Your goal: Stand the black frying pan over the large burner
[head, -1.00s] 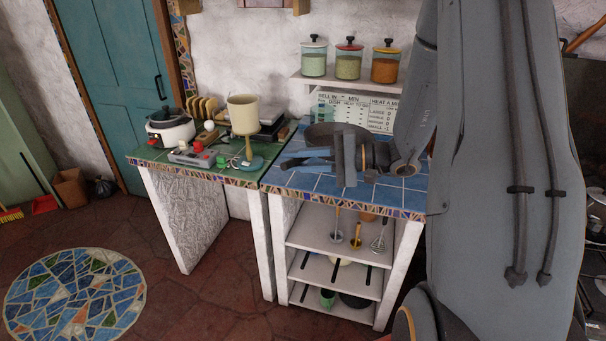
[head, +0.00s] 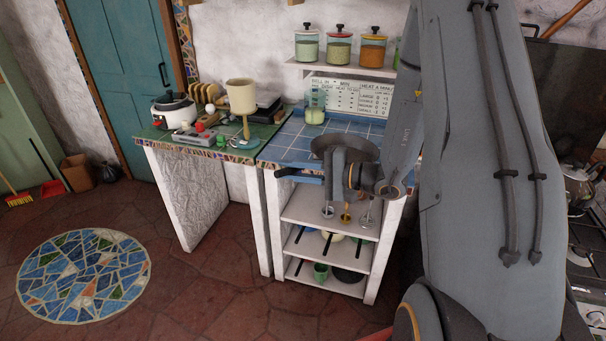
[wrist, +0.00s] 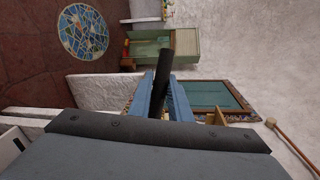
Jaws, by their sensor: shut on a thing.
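The black frying pan (head: 345,148) is in my gripper (head: 308,177), in front of the blue-tiled counter in the head view. Its round body shows above and behind the wrist, partly hidden by it. In the wrist view, my gripper (wrist: 161,88) is shut on the pan's dark handle (wrist: 163,75), which stands between the two blue-grey fingers. The stove (head: 597,315) shows only in part at the right edge of the head view, behind my arm. I cannot tell which burner there is the large one.
A kettle (head: 578,183) stands on the stove's far part. The blue counter (head: 290,143) holds a glass jar (head: 315,115) at its back and is otherwise mostly clear. Open shelves with utensils lie below.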

